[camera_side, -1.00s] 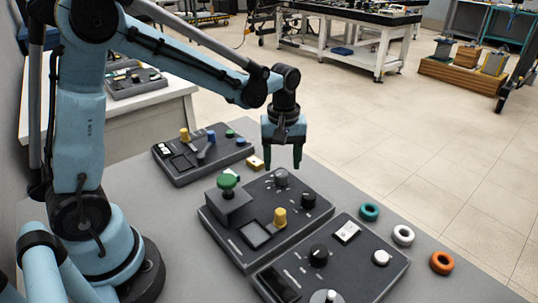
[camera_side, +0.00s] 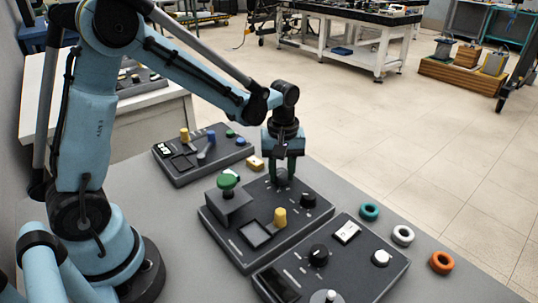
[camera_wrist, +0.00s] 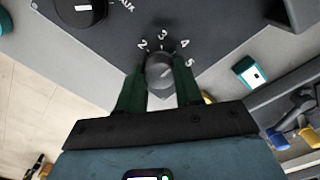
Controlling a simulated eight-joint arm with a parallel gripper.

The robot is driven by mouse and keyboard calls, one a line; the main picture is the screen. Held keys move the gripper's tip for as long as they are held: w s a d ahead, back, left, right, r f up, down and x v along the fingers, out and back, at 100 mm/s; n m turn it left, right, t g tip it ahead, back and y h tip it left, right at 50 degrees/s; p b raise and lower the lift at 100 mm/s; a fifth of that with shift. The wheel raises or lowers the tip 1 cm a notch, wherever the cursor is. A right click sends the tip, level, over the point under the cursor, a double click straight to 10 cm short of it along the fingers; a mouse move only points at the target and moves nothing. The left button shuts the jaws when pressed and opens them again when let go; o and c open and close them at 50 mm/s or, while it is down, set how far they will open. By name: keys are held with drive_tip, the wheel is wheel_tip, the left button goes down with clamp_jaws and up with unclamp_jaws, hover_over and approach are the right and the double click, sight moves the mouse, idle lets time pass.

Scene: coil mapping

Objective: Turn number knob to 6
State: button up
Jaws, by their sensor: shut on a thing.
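The number knob (camera_wrist: 159,71) is a round grey knob with a light pointer line, ringed by printed numbers. In the wrist view 2, 3, 4 and 5 are readable; any others are hidden by my gripper. The pointer line appears to slant toward the lower right, though its exact number cannot be read. My gripper (camera_side: 284,176) points down over the far corner of the middle panel (camera_side: 236,249). Its dark green fingers, also in the wrist view (camera_wrist: 160,82), are shut on the knob from both sides. In the side view the fingers mostly cover the knob.
On the same panel are a green knob on a raised box (camera_side: 228,181), a yellow knob (camera_side: 280,217) and a black knob (camera_side: 308,200). A second panel (camera_side: 352,286) lies in front, another (camera_side: 190,176) behind. Teal, white and orange rings (camera_side: 441,262) lie at right.

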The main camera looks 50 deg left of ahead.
drive_tip(key=shift+m, duration=0.4)
drive_tip(key=shift+c, duration=0.3)
drive_tip(key=m, duration=0.7)
drive_tip(key=shift+m, duration=0.3)
drive_tip(key=m, duration=0.3)
drive_tip(key=shift+m, duration=2.2)
drive_tip(key=o, duration=1)
drive_tip(key=shift+o, duration=0.2)
drive_tip(key=shift+r, duration=0.1)
